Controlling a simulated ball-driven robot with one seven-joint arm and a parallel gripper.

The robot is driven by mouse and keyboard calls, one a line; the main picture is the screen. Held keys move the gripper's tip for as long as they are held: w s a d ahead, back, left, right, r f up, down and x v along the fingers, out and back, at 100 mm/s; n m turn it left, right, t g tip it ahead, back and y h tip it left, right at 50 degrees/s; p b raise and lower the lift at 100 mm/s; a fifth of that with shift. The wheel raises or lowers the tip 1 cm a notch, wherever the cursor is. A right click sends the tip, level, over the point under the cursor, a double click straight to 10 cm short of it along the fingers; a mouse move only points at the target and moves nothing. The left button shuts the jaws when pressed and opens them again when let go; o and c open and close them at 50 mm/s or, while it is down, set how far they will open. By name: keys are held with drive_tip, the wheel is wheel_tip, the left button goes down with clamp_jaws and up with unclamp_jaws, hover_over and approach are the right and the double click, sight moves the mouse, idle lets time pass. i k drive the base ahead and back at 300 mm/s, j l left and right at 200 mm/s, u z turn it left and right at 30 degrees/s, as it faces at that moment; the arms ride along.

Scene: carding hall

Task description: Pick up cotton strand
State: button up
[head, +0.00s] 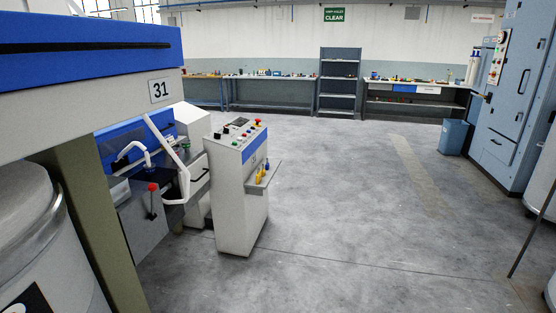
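No cotton strand can be made out with certainty. White curved pieces (184,181) show at the machine marked 31 at left; I cannot tell whether they are strand or machine parts. The machine's upper body (85,85) is white with a blue top. Under it is a darker work area with a red-knobbed lever (152,188). A control console (237,190) with buttons stands just right of it. A large pale can (35,240) with a metal rim is at the lower left. My gripper is not in view.
Open grey concrete floor (340,200) lies right of the console. Benches (270,90) and a dark shelf rack (340,85) line the far wall. A blue bin (454,137) stands by a tall blue-grey cabinet (505,110) at right. A thin dark pole (530,235) leans at lower right.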

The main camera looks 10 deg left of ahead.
sight(147, 154)
drive_tip(key=i, duration=1.9)
drive_tip(key=i+u, duration=0.1)
drive_tip(key=i, duration=0.75)
drive_tip(key=i+l+u, duration=0.1)
drive_tip(key=i, duration=0.7)
drive_tip(key=i+l+u, duration=0.1)
drive_tip(key=u, duration=1.45)
drive_tip(key=i+l, duration=0.1)
drive_tip(key=l, duration=0.5)
drive_tip(key=i+l, duration=0.1)
drive_tip(key=l, duration=0.45)
drive_tip(key=i+l, duration=0.15)
drive_tip(key=l, duration=0.45)
drive_tip(key=i+l, duration=0.1)
drive_tip(key=l, duration=0.5)
drive_tip(key=i+l+u, duration=0.1)
drive_tip(key=l, duration=0.45)
drive_tip(key=i+l, duration=0.1)
drive_tip(key=l, duration=0.5)
drive_tip(key=i+l, duration=0.1)
drive_tip(key=l, duration=0.5)
drive_tip(key=l+u, duration=0.15)
drive_tip(key=u, duration=0.3)
drive_tip(key=l+u, duration=0.15)
drive_tip(key=u, duration=0.35)
drive_tip(key=l+u, duration=0.15)
drive_tip(key=u, duration=0.3)
